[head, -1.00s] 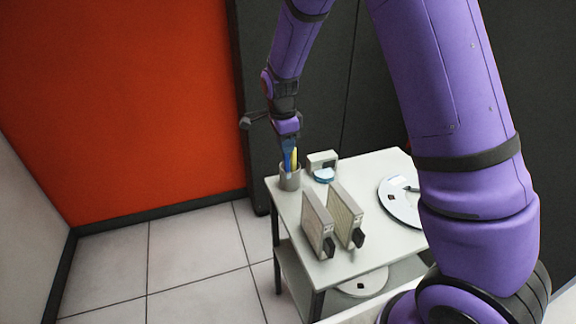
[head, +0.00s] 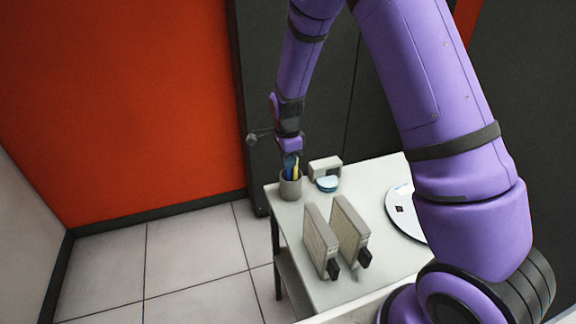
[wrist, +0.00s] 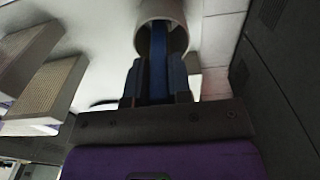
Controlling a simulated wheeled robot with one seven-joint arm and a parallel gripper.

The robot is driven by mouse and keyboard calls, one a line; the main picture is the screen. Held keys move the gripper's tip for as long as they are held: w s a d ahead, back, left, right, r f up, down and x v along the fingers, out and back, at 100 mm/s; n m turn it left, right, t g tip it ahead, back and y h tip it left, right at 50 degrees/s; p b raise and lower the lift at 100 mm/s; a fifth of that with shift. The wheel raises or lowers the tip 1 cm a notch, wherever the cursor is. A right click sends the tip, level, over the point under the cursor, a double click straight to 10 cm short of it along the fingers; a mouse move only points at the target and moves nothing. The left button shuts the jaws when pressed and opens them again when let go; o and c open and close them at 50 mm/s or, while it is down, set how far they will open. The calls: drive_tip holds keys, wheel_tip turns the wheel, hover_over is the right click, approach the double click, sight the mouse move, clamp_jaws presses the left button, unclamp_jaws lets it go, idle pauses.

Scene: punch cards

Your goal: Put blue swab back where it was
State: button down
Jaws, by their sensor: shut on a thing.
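The blue swab (head: 289,163) stands with its lower end inside a grey cup (head: 290,189) at the table's far left corner. My gripper (head: 290,157) is just above the cup, pointing down, and is shut on the blue swab. In the wrist view the swab (wrist: 158,65) runs from between my fingers into the mouth of the cup (wrist: 172,14). A yellow stick (head: 296,170) shows beside it in the cup in the head view. The swab's lower end is hidden by the cup wall.
A small box (head: 325,168) and a round blue-topped container (head: 327,184) stand right of the cup. Two upright card holders (head: 335,240) stand nearer on the white table (head: 292,222). A white disc (head: 400,208) lies at right, partly behind my arm.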

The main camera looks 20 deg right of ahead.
sight(287, 172)
drive_tip(key=shift+s+f, duration=0.15)
drive_tip(key=shift+f, duration=1.1)
drive_tip(key=c, duration=1.1)
unclamp_jaws()
drive_tip(key=shift+o, duration=0.2)
drive_tip(key=shift+r, duration=0.1)
